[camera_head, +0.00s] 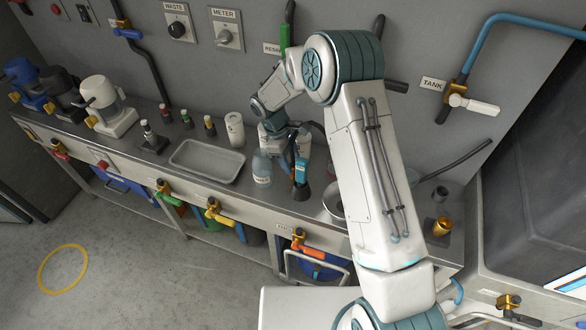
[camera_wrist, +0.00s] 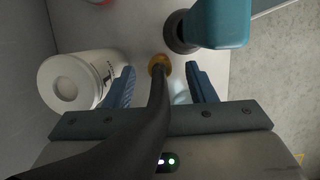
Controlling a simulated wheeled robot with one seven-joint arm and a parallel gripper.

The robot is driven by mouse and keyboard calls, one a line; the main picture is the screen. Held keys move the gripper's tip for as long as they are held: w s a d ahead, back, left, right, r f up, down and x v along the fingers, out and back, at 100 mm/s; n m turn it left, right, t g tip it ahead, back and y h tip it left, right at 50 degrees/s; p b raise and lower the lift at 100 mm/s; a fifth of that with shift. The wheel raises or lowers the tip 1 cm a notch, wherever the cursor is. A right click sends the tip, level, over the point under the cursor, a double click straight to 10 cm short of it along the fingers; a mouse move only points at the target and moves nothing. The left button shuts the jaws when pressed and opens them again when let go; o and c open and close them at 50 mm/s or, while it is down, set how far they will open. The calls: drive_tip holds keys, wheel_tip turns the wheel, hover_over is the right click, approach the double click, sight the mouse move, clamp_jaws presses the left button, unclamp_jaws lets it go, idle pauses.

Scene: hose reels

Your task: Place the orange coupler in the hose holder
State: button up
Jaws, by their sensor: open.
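In the wrist view, a black hose (camera_wrist: 155,110) runs up between my fingers to an orange-gold ring-like end (camera_wrist: 159,62), which looks like the orange coupler. My gripper (camera_wrist: 160,67) is open, one blue finger on each side of the hose, with gaps between. In the head view, my gripper is low over the back of the bench and partly hidden by my arm; I cannot pick out the coupler there. A teal piece with a dark round base (camera_wrist: 180,33) stands close by in the wrist view. I cannot tell which thing is the hose holder.
A white canister (camera_wrist: 75,80) stands close left of my gripper in the wrist view. On the bench are a clear bottle (camera_head: 262,168), an empty grey tray (camera_head: 207,161) and small bottles (camera_head: 187,119). A brass fitting (camera_head: 442,227) stands at the right.

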drive_tip(key=shift+x, duration=1.3)
clamp_jaws()
drive_tip(key=shift+r, duration=0.2)
